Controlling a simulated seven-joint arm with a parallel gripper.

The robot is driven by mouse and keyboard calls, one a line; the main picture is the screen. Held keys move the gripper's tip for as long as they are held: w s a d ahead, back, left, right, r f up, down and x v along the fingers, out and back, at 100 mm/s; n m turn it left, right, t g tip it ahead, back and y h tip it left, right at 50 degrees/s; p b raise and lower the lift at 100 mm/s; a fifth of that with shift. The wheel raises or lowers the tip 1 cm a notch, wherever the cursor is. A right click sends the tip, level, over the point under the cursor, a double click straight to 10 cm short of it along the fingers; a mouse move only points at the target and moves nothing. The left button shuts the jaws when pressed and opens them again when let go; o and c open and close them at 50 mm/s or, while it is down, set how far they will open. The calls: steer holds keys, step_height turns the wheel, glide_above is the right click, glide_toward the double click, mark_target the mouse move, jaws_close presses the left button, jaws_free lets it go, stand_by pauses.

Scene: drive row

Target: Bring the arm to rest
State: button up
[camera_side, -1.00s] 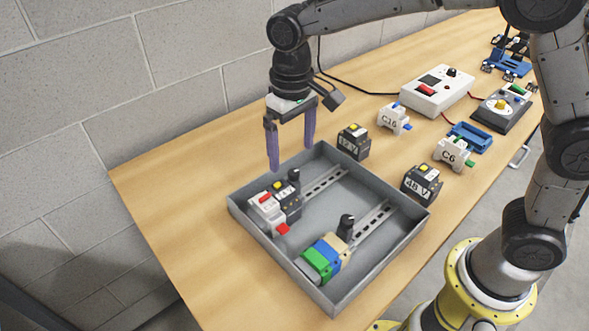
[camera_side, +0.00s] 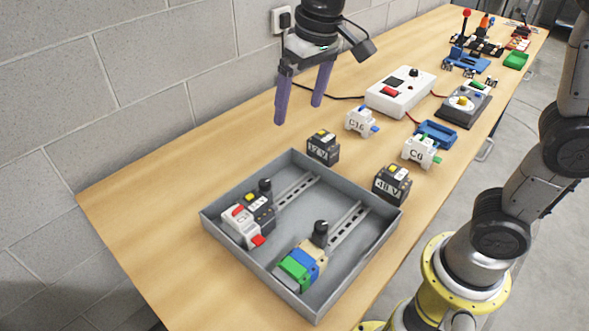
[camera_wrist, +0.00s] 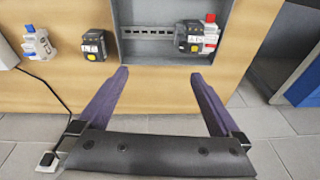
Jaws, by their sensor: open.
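My gripper (camera_side: 299,109) is open and empty. It hangs above the back part of the table, behind the grey tray and clear of everything. In the wrist view its two purple fingers (camera_wrist: 160,84) are spread apart with nothing between them. The grey tray (camera_side: 357,258) stands on the wooden table (camera_side: 140,205). On its rear rail (camera_side: 297,188) sit a white module with red parts (camera_side: 240,226) and a dark module with a yellow button (camera_side: 260,207). On its front rail (camera_side: 347,226) sit green (camera_side: 293,272), blue and beige blocks.
Beyond the tray stand a dark 12 V block (camera_side: 323,147), a 48 V block (camera_side: 392,184), and white blocks C16 (camera_side: 361,122) and C6 (camera_side: 420,151). A white box with a red switch (camera_side: 400,91) stands further back. A block wall (camera_side: 130,90) runs behind. The table's left end is bare.

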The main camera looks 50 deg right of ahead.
steer(key=s+d+r+t, duration=0.25)
steer(key=s+d, duration=0.45)
steer(key=s, duration=0.6)
steer(key=s+d+f, duration=0.1)
steer(key=s+f, duration=0.5)
steer(key=f, duration=0.1)
steer(key=shift+s+d+n+t+h, duration=0.3)
steer(key=shift+d+t, duration=0.05)
steer(key=shift+t, duration=0.1)
